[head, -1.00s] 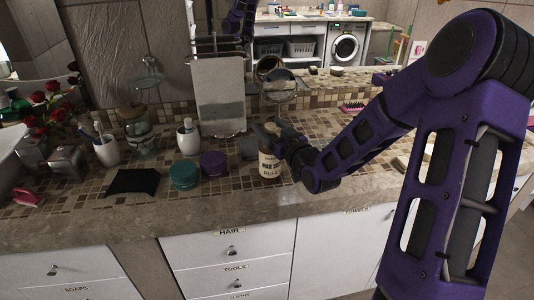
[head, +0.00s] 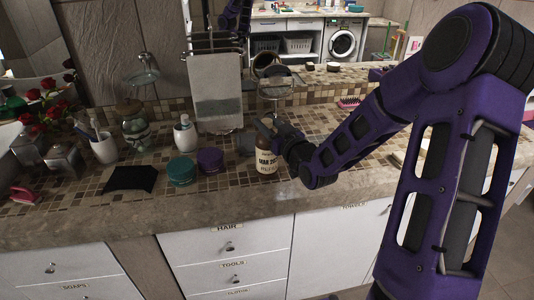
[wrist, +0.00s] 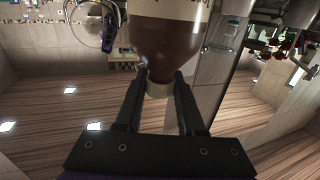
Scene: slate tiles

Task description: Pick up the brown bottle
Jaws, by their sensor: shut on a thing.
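The brown bottle (head: 267,162) with a pale label stands upright near the front edge of the tiled counter (head: 225,198) in the head view. My gripper (head: 268,127) reaches it from the right, at the bottle's top. In the wrist view the bottle (wrist: 168,40) appears neck-down, its brown body narrowing to a pale cap. My gripper (wrist: 160,82) is shut on it at the neck and cap, one finger on each side. Whether the bottle's base touches the counter I cannot tell.
A purple jar (head: 211,160) and a teal jar (head: 181,171) stand left of the bottle, and a grey object (head: 245,143) is close behind it. A black cloth (head: 130,179) lies farther left. The counter front is clear.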

